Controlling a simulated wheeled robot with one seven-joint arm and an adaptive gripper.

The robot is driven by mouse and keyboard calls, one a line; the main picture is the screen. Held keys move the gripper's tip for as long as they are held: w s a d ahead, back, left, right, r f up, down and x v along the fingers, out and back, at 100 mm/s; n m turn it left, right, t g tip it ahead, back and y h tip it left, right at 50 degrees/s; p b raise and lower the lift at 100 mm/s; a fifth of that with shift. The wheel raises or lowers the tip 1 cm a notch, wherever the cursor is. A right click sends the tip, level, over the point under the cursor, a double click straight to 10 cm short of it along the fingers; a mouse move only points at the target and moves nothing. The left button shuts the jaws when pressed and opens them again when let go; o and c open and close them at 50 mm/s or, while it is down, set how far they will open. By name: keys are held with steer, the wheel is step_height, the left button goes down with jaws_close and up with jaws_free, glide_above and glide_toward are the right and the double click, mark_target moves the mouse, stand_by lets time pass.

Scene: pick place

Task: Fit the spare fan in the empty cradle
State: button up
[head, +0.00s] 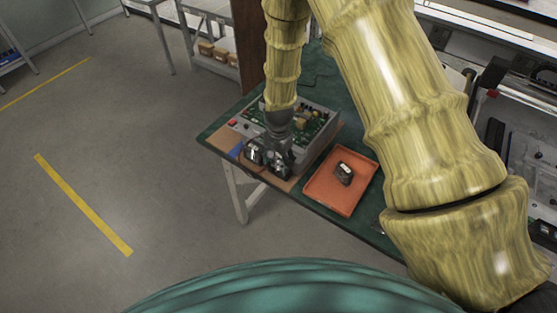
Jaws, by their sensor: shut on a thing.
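My gripper (272,159) points down over the near side of an open grey equipment case (322,108) with a green circuit board inside. It is shut on a dark, shiny thing, probably a fan; the gripper's own dark parts make its outline hard to tell. A small black and silver fan-like block (344,174) lies in the orange tray (325,202), right of my gripper and apart from it. The empty cradle cannot be made out; my gripper covers the near side of the case.
The case and tray stand on a green-topped table (213,137) with its near-left corner bare. My arm crosses the table's right part. Shelving with boxes (219,54) stands behind. A cluttered bench (535,165) is at the right. The grey floor at the left is clear.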

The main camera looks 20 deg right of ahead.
steer(key=o, duration=1.1)
steer(key=c, duration=0.3)
steer(key=shift+r, duration=0.1)
steer(key=shift+r+p, duration=2.1)
steer(key=shift+r, duration=1.3)
